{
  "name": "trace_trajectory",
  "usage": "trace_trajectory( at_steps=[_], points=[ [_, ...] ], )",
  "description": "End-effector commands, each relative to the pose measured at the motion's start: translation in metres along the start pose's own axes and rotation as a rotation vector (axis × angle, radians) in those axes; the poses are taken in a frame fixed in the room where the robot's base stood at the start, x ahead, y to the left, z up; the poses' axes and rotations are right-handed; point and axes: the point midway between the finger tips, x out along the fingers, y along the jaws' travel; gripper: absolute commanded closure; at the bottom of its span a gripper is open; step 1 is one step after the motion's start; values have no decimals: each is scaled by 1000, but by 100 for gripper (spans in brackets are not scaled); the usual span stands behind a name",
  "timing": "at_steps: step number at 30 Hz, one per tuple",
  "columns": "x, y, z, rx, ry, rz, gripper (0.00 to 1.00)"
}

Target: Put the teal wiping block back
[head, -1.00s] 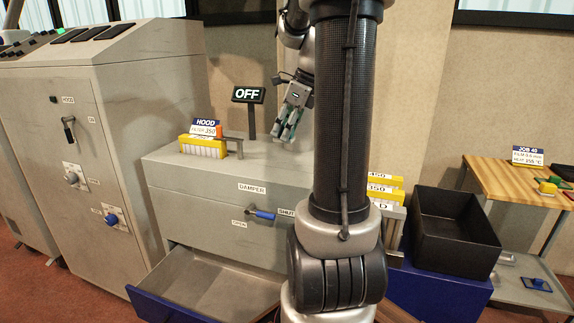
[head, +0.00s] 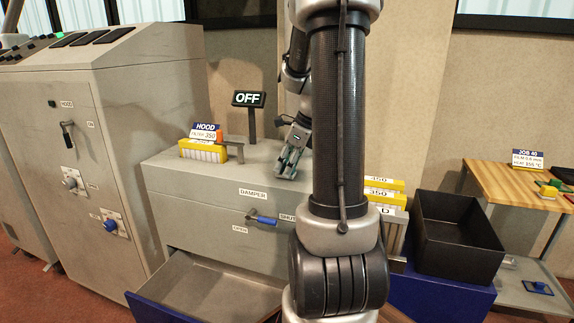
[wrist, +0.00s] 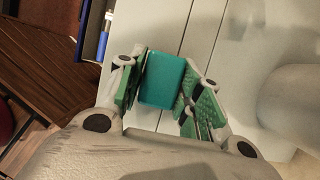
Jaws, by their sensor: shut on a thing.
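The teal wiping block (wrist: 163,80) is between the green-padded fingers of my gripper (wrist: 166,88) in the wrist view. The gripper is shut on it, with the pads against its sides. In the head view my gripper (head: 291,154) points down, low over the right part of the grey hood cabinet's top (head: 262,170). There the block is too small to tell from the green pads. I cannot tell whether it touches the surface.
A yellow filter box (head: 203,151) and an OFF sign (head: 248,99) stand on the cabinet. A damper lever (head: 262,218) is on its front, above an open drawer (head: 215,285). A black bin (head: 458,238) and wooden table (head: 500,185) are at right.

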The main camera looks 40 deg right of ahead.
Motion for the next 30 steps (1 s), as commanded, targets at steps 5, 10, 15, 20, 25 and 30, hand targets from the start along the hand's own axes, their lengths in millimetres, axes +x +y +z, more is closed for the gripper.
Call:
trace_trajectory(
  at_steps=[5, 10, 15, 20, 25, 30],
  points=[
    [3, 0, -1, 0, 0, 1, 58],
    [2, 0, -1, 0, 0, 0, 44],
    [2, 0, -1, 0, 0, 0, 44],
    [-6, 0, 1, 0, -1, -3, 44],
    [-37, -1, 1, 0, -3, -6, 44],
    [-77, -1, 0, 0, -1, -5, 44]
  ],
)
